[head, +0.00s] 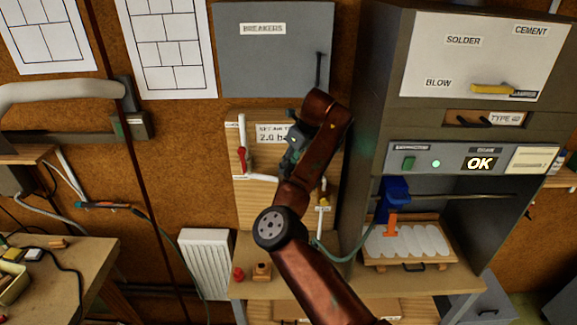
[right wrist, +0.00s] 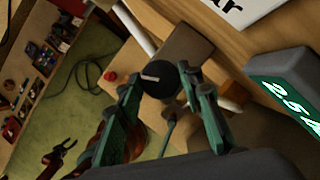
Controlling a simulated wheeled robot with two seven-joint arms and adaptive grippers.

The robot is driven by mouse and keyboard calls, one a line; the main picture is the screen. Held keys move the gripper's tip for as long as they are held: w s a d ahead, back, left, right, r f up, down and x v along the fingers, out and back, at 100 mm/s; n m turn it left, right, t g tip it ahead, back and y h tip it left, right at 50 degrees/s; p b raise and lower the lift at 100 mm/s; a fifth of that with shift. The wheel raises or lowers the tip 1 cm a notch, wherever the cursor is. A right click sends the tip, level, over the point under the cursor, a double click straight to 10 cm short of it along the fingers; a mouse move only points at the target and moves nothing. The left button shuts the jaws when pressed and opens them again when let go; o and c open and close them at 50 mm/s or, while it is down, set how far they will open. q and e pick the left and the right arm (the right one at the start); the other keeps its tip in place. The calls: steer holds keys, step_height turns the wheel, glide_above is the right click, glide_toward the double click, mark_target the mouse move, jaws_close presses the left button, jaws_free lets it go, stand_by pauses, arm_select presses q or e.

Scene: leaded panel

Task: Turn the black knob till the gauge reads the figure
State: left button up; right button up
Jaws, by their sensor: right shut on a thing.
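The black knob (right wrist: 160,78) shows in the right wrist view with a pale pointer mark on its face. My right gripper (right wrist: 168,92) has its green fingers on either side of the knob and is shut on it. In the head view, my right gripper (head: 291,155) is at the wooden board, and my arm hides the knob. The gauge (right wrist: 290,100) is a dark box with lit green digits that look like 2.54; its right end is cut off. A white sign (head: 272,133) on the board gives the figure 2.0 bar, partly hidden. My left gripper is not in view.
A red-handled valve (head: 242,158) and white pipe are left of my gripper on the board. A grey breaker box (head: 272,50) hangs above. A cabinet (head: 470,158) showing OK stands close on the right. A white radiator (head: 205,263) is lower left.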

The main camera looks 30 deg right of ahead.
stand_by(0.4)
steer(key=o, duration=1.1)
steer(key=shift+r, duration=0.1)
steer(key=v, duration=1.2)
steer(key=shift+d, duration=0.1)
